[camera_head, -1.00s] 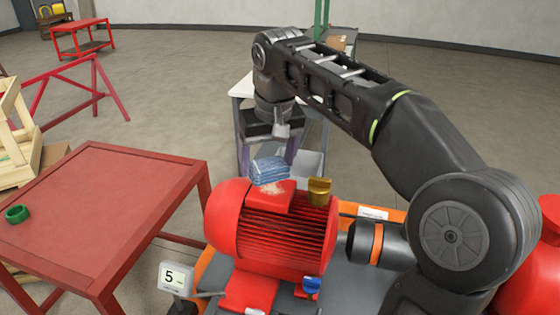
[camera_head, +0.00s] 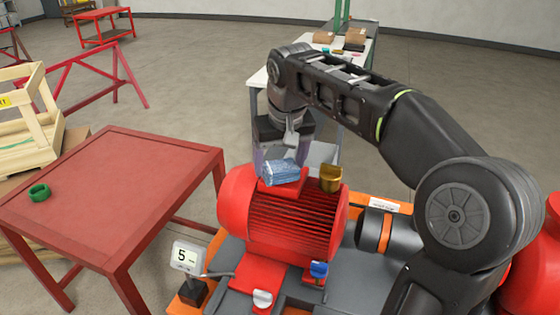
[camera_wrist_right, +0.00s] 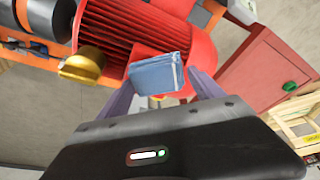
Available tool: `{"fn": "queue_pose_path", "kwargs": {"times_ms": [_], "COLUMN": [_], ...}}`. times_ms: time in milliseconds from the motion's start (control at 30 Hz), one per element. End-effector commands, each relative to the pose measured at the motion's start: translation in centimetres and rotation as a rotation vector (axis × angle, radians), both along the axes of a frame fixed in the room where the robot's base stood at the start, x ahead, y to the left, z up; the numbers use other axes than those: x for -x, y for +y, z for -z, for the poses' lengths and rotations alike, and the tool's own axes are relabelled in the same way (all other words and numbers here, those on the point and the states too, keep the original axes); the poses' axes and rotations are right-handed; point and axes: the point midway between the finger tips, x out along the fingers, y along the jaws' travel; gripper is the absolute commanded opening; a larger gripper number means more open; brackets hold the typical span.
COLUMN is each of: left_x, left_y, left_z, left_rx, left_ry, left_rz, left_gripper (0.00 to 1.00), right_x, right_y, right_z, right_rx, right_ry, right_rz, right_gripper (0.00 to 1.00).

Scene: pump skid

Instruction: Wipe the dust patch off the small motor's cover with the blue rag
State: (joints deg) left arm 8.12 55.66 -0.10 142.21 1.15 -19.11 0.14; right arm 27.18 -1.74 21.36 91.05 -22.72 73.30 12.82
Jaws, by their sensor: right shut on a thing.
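The small red motor (camera_head: 295,228) sits on its base in the middle of the head view. Its raised cover (camera_head: 265,188) is on top, mostly under the blue rag (camera_head: 283,172). I cannot see the dust patch now; the rag lies over that spot. My right gripper (camera_head: 283,160) is above the cover and shut on the rag. In the right wrist view the rag (camera_wrist_right: 158,74) shows between my two purple-grey fingers (camera_wrist_right: 160,92), against the red motor. I cannot tell how firmly the rag touches the cover. My left gripper is not in view.
A brass fitting (camera_head: 331,178) stands right beside the cover. A blue-handled valve (camera_head: 318,270) and a display reading 5 (camera_head: 186,256) are in front of the motor. A red table (camera_head: 110,195) with a green ring (camera_head: 39,192) stands at left.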

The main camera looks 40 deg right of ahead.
Motion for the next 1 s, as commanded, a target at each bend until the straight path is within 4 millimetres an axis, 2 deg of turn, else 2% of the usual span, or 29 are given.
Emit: {"fn": "queue_pose_path", "kwargs": {"times_ms": [1000], "left_x": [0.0], "left_y": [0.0], "left_z": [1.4], "left_rx": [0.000], "left_ry": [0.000], "left_rz": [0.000], "left_gripper": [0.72], "right_x": [0.0], "right_y": [0.0], "right_z": [1.7], "right_rx": [0.000], "right_ry": [0.000], "right_rz": [0.000], "right_gripper": [0.37]}}
